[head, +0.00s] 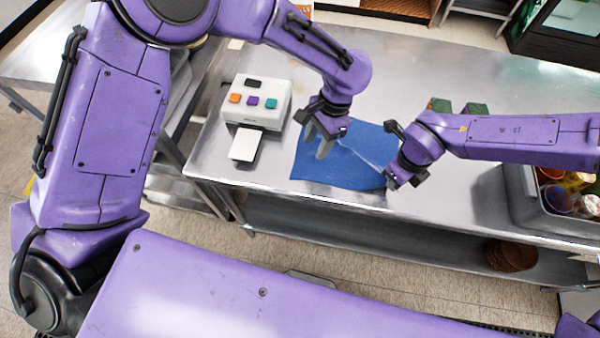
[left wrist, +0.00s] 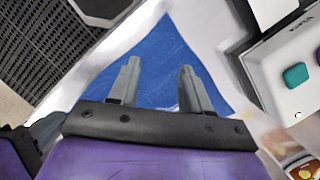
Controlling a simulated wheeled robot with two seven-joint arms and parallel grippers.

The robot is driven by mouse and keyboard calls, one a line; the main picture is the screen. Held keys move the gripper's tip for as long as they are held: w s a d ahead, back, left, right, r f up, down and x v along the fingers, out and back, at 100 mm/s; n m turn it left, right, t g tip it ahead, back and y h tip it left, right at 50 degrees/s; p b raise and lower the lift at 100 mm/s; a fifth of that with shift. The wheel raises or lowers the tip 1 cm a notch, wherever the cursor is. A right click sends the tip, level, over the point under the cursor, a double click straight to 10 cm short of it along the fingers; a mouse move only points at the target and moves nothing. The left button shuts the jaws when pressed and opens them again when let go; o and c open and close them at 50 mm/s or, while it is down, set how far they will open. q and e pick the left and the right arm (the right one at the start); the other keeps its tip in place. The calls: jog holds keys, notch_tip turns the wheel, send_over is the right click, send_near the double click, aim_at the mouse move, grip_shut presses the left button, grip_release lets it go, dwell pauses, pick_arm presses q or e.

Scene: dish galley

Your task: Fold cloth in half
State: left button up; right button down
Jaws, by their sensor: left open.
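A blue cloth (head: 335,172) lies on the steel table near its front edge. A pale line runs across it between my two grippers; I cannot tell whether it is a crease or glare. My left gripper (head: 322,148) is open over the left part of the cloth. In the left wrist view its fingers (left wrist: 158,65) are apart, with the blue cloth (left wrist: 158,40) showing between and beyond them. My right gripper (head: 393,182) is at the cloth's front right corner. Its fingertips are too small to tell open from shut, and it hides that corner.
A white box with coloured buttons (head: 260,102) stands left of the cloth, with a white plate (head: 243,146) in front. Green blocks (head: 475,109) lie behind my right arm. A grey bin (head: 525,200) of cups stands at the right. The steel table (head: 420,70) is clear at the back.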

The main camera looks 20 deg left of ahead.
aim_at(295, 175)
pick_arm(q)
jog(key=shift+g+y, duration=0.3)
jog(key=x, duration=0.3)
jog(key=a+x, duration=0.1)
jog(key=x, duration=0.6)
jog(key=shift+s+a+r, duration=0.15)
jog(key=shift+s+r, duration=0.15)
grip_shut()
jog(key=shift+r, duration=0.1)
notch_tip(295, 175, up, 4)
jog(key=shift+w+a+f, duration=0.1)
jog(key=shift+r, duration=0.5)
